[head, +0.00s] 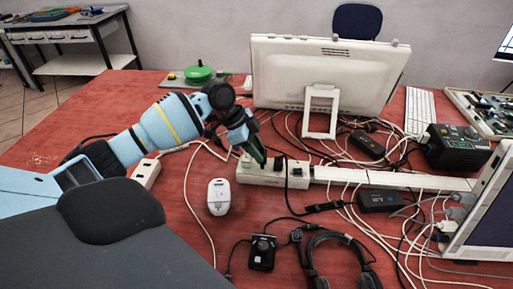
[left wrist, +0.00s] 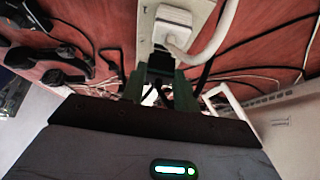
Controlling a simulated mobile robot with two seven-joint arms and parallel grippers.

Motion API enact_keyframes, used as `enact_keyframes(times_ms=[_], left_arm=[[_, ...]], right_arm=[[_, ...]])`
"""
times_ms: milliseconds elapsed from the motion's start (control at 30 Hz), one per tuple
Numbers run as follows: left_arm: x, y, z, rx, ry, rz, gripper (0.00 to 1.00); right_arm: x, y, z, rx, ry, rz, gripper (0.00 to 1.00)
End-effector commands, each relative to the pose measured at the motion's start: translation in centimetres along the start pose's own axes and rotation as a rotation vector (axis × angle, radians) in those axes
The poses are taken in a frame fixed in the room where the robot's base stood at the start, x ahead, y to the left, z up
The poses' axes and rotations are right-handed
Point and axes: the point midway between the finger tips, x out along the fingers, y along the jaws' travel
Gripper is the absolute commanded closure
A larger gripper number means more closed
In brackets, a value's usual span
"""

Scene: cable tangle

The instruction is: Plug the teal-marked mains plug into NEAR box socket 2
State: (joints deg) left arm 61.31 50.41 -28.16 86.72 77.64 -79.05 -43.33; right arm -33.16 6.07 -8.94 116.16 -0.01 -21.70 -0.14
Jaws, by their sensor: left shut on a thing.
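My left gripper (head: 258,156) reaches in from the left, its green fingers pointing down at the left part of the white socket box (head: 245,178). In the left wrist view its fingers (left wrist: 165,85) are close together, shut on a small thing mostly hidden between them. I cannot tell its shape or see a teal mark. A black plug (head: 280,162) sits on the box just right of the fingers. In the left wrist view a white plug (left wrist: 172,20) with a thick white cable stands on the box beyond the fingers. I cannot read socket numbers. My right gripper is not in view.
A white socket block (head: 145,174) lies left and a white adapter (head: 218,197) in front. A monitor (head: 330,75) stands behind. Tangled cables, a black power brick (head: 380,201) and headphones (head: 338,245) crowd the right and front.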

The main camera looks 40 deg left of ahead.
Motion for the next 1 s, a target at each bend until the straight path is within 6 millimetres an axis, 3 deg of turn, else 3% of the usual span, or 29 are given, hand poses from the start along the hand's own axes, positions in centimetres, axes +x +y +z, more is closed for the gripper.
enact_keyframes(times_ms=[1000], left_arm=[[0.9, 0.03, 0.47, -0.001, 0.001, 0.001, 0.97]], right_arm=[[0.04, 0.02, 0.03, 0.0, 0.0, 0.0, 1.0]])
